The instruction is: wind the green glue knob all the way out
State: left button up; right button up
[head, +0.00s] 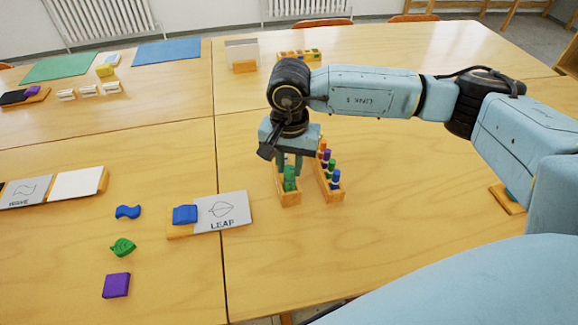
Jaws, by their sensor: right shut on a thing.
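My right gripper (290,162) points down over a small wooden holder (290,199) near the middle of the table. Its fingers are shut on the top of a green glue piece (289,183), where the green glue knob is. The fingers hide most of the knob, so I cannot tell how far out it is wound. The green piece stands upright in the holder. My left gripper is not in view.
A wooden rack (334,195) of several coloured glue sticks stands close to the right of the holder. A LEAF card (222,211) with a blue block (185,215) lies to the left. A green leaf (123,247) and a purple block (116,285) lie front left. The front middle table is clear.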

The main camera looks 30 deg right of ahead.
dwell(0.4)
jog(key=m, duration=1.1)
jog(key=shift+m, duration=0.3)
jog(key=o, duration=1.5)
